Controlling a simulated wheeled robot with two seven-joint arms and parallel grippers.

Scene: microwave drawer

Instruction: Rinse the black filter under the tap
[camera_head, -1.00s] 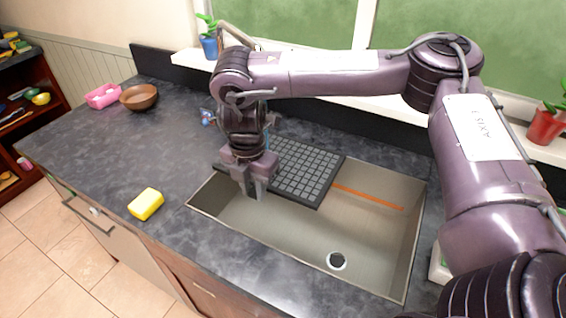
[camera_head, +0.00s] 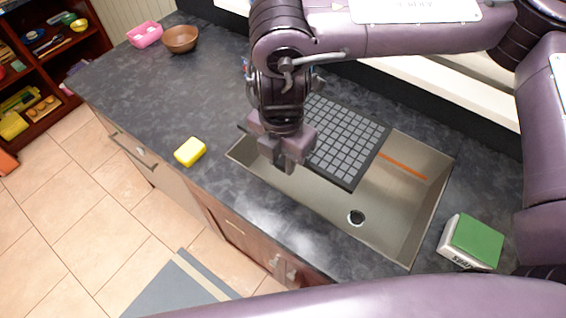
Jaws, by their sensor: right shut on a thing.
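The black filter (camera_head: 345,142) is a flat dark panel with a grey grid. It lies tilted over the left and back part of the metal sink (camera_head: 399,205). My right gripper (camera_head: 284,163) is shut on the filter near its left end, above the sink's left side. The fingers hide the gripped edge. The tap is not clearly visible; my right arm covers the area behind the sink. My left gripper is not in view.
A yellow sponge (camera_head: 190,151) lies on the counter left of the sink. A green-and-white box (camera_head: 472,241) stands right of it. A brown bowl (camera_head: 180,39) and pink container (camera_head: 145,34) sit at the far left. An orange strip (camera_head: 403,166) lies along the sink's back.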

